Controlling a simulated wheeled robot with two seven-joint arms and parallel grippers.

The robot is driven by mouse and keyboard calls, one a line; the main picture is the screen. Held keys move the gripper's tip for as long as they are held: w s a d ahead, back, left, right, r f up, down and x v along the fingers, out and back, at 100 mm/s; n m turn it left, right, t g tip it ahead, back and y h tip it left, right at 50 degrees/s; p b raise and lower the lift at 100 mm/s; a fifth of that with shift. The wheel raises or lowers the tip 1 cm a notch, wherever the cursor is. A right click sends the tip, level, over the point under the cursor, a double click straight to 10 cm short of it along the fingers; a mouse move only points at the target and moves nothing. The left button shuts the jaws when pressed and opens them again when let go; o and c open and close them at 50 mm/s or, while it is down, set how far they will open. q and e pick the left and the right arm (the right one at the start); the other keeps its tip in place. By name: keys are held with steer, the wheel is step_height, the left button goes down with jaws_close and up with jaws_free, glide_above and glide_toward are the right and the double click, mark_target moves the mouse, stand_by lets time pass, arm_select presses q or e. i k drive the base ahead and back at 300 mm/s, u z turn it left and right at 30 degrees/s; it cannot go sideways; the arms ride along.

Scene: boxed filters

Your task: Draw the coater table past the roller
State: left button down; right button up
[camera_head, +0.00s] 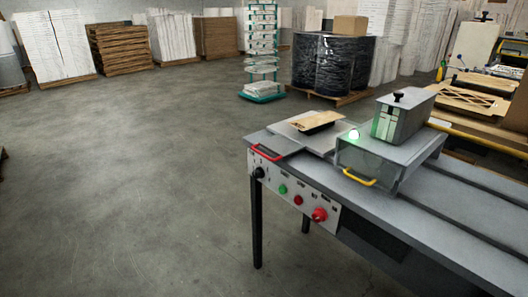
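The coater is a grey bench (430,225) on the right with dark legs. At its left end is a flat grey table plate (281,146) with a red handle (265,152) on its near left corner. A black tray with a tan top (317,122) lies on the plate. To the right, a grey housing (377,160) with a yellow handle (358,178) bridges the bench. A box with a black knob (403,115) stands on it. I cannot make out the roller itself; it may be hidden by the housing. Neither of my grippers is in view.
A front panel (295,195) carries green and red buttons and a large red knob (320,215). A green light glows on the housing. Open grey floor (130,190) lies to the left. Pallets of stacked filters, a teal rack (262,50) and black-wrapped goods (333,62) stand behind.

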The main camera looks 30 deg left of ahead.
mark_target(289, 140)
steer(key=z, duration=0.05)
steer(key=k, duration=0.5)
steer(key=u, duration=0.65)
steer(key=i, duration=1.05)
steer(key=z, duration=0.6)
